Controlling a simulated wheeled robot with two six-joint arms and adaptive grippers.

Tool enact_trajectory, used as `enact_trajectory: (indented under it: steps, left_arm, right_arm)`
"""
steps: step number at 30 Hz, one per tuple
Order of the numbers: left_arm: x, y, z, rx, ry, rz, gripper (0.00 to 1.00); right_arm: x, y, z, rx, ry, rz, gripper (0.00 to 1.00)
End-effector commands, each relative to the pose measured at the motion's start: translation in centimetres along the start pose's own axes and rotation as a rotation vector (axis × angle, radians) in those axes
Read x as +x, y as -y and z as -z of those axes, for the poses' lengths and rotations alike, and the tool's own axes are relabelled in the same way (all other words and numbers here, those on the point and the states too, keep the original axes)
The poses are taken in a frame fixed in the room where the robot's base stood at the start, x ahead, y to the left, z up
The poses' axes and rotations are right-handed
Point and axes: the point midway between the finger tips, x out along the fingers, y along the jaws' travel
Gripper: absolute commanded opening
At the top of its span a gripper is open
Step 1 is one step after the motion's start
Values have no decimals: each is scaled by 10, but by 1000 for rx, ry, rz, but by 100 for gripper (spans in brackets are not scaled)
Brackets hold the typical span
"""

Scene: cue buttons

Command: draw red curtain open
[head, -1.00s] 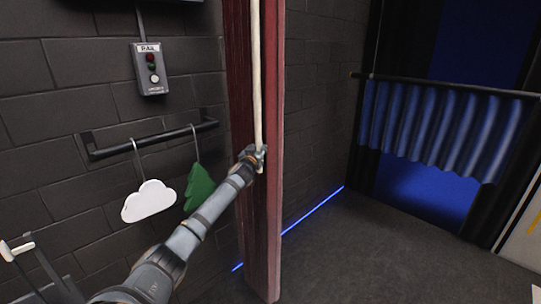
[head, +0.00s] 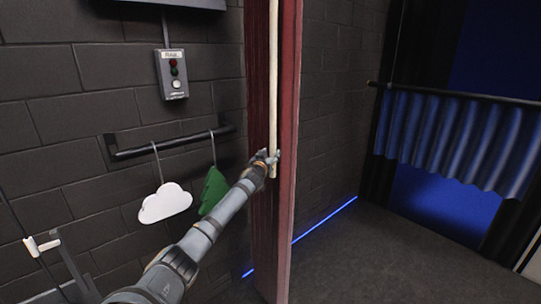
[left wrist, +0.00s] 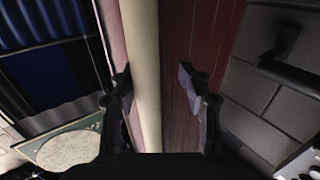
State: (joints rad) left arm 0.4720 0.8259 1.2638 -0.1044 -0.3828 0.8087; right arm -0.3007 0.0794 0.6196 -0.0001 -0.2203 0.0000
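The red curtain (head: 285,220) shows as a narrow, tall dark red strip in the middle of the head view. A pale vertical rod or cord (head: 273,80) runs down its front. My left gripper (head: 270,161) is at the lower visible part of this pale rod. In the left wrist view, the pale rod (left wrist: 143,60) runs between the fingers of my left gripper (left wrist: 158,84), with the red curtain (left wrist: 190,45) behind. The fingers are apart, with a clear gap between the rod and the right finger. My right gripper is not in view.
A grey button box (head: 173,75) is on the dark brick wall. Below it, a black rail (head: 170,141) carries a white cloud (head: 165,203) and a green tree shape (head: 213,190). A blue curtain (head: 455,140) hangs at the right. The floor (head: 370,260) there is clear.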

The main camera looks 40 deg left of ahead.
Motion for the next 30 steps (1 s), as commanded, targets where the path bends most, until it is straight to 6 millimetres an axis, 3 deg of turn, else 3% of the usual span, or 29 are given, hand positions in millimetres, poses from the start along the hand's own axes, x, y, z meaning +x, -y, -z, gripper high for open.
enact_trajectory:
  steps: [10,21,30]
  left_arm:
    - [-6,0,2,3,-5,-3,46]
    - [-61,2,1,13,-2,1,46]
    - [-76,0,1,0,-3,-1,46]
  right_arm:
    - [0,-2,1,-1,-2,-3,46]
    - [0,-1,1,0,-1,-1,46]
    - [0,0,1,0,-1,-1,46]
